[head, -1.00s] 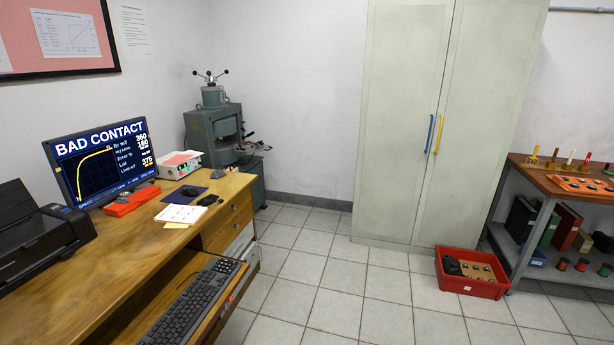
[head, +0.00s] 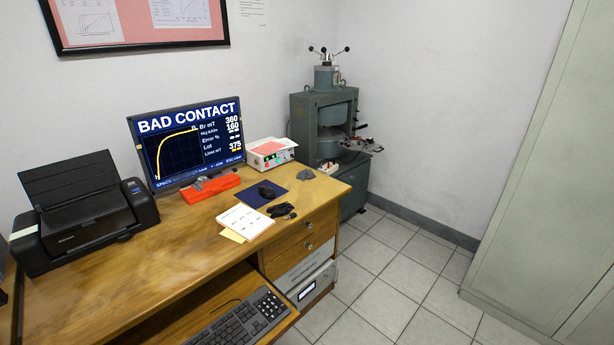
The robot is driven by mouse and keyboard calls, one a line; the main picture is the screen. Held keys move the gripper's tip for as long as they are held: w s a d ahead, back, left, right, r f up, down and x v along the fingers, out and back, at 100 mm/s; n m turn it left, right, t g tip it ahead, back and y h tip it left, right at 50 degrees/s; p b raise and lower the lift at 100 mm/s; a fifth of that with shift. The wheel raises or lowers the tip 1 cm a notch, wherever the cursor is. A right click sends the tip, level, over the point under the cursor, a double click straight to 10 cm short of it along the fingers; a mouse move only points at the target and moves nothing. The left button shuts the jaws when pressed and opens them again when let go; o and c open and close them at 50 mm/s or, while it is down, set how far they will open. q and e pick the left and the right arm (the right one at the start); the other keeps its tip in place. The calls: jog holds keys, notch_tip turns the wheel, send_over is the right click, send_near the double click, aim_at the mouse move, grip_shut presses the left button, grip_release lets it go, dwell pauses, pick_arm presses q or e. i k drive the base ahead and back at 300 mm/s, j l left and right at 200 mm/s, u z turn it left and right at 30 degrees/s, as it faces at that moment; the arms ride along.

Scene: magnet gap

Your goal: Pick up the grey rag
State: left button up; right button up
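A small grey crumpled thing (head: 306,175), which looks like the grey rag, lies on the wooden desk (head: 110,285) near its far right corner. It is right of the dark blue mouse pad (head: 264,193) and in front of the white and red meter box (head: 271,153). Nothing covers it. Neither of my grippers shows in the head view.
A monitor (head: 186,144) reading "BAD CONTACT", a black printer (head: 82,212), an orange-red fixture (head: 211,188), white papers (head: 246,221) and a keyboard (head: 240,318) occupy the desk. A green machine (head: 327,125) stands behind its right end. Tiled floor (head: 393,285) lies clear to the right.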

aim_at(306, 174)
jog(key=i+l+z, duration=0.15)
jog(key=i, duration=0.3)
jog(key=i+l+z, duration=0.35)
jog(key=i+z, duration=0.7)
jog(key=i, duration=0.15)
